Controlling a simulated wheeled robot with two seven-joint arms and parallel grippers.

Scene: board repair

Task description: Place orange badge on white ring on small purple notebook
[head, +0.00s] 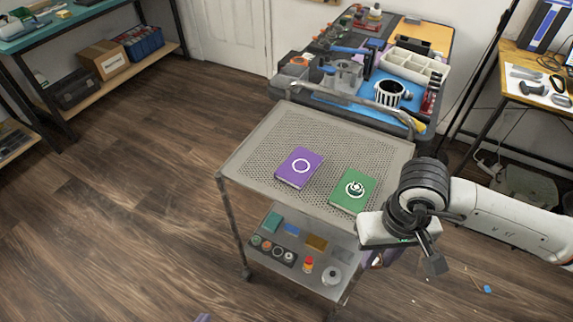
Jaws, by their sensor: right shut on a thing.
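Nothing stands inside the ring. My right gripper (376,258) is low beside the cart's right edge, to the right of and below the notebook in the picture. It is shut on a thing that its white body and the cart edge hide. I cannot make out an orange badge for certain. A small purple piece (203,318) at the bottom edge may be my left gripper's tip; its jaws are cut off.
A green notebook (343,203) with a round emblem lies right of the purple one on the perforated cart top (260,150). The lower shelf (310,275) holds a dark tray of round pieces (272,249), a red bottle (308,264) and small blocks. A cluttered workbench stands behind.

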